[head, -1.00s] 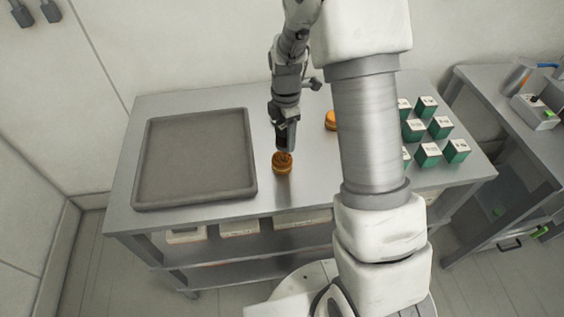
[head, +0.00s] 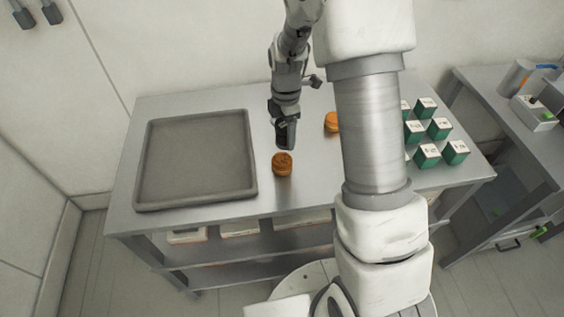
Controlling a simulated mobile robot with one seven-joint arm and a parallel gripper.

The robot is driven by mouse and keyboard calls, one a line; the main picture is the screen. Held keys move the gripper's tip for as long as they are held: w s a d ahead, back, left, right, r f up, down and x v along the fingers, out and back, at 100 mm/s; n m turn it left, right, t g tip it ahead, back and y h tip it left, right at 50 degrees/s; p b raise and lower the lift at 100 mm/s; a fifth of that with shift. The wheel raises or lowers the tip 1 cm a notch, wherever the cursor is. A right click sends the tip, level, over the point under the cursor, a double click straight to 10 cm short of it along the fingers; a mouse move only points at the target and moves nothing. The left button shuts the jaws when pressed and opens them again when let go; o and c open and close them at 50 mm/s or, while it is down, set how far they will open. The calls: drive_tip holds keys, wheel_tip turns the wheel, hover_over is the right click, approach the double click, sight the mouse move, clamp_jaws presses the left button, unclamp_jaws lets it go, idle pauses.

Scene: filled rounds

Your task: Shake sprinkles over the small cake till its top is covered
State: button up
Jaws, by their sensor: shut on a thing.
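A small round orange-brown cake (head: 282,166) sits on the steel table, right of the grey tray. Its top looks darker, with specks too small to make out. My gripper (head: 286,139) points down just behind and above the cake, apart from it. It is shut on a small dark thing, probably the sprinkle shaker, mostly hidden by the fingers. A second orange-brown cake (head: 331,122) stands farther back to the right, partly hidden by my arm.
An empty grey tray (head: 250,150) fills the table's left side. Several green boxes with white tops (head: 428,155) stand at the right, some hidden behind my arm. A second steel table (head: 480,85) is at far right. The table (head: 225,212) is clear in front of the tray.

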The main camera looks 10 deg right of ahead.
drive_tip(key=shift+r+p, duration=1)
drive_tip(key=shift+r, duration=0.9)
drive_tip(key=shift+d+f, duration=0.1)
